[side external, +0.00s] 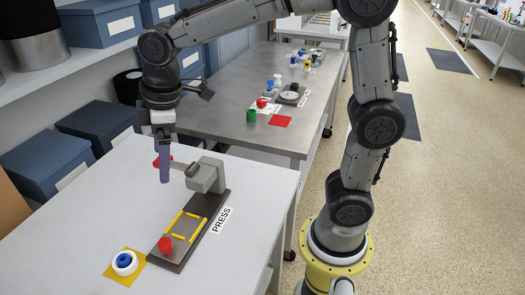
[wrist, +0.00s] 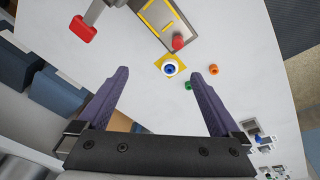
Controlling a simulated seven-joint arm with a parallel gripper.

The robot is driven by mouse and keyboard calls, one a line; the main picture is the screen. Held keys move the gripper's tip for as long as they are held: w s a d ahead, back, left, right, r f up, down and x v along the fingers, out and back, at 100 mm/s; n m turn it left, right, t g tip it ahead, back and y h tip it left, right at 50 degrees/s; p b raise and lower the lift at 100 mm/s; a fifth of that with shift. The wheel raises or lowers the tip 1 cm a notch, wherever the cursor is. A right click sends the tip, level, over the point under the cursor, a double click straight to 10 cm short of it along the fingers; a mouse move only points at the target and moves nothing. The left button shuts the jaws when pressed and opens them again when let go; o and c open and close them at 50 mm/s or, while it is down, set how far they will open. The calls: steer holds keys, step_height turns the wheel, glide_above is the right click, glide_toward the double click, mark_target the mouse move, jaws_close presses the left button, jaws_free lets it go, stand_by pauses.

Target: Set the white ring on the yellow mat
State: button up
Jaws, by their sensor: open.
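I cannot tell whether the ring rests on the mat itself or on part of the blue piece. My gripper (side external: 164,180) is open and empty, pointing down above the table beside the press lever, apart from the ring; its fingers (wrist: 159,73) show in the wrist view.
The press (side external: 208,175) stands on a dark base with yellow strips (side external: 172,222) and a red piece (side external: 165,245). Its red-tipped lever (wrist: 83,28) is near my gripper. Small orange (wrist: 213,69) and green (wrist: 188,86) pieces lie right of the mat. The table's left part is clear.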

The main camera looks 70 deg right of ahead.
steer(key=s+d+m+t, duration=0.1)
steer(key=s+d+m, duration=0.3)
steer(key=s, duration=0.6)
steer(key=s+d+m+t, duration=0.2)
steer(key=s+d+m, duration=0.2)
steer(key=s, duration=0.5)
steer(key=shift+s+d+m+h, duration=0.2)
steer(key=shift+s+m+h, duration=0.1)
steer(key=shift+s, duration=0.05)
steer(key=shift+f, duration=0.1)
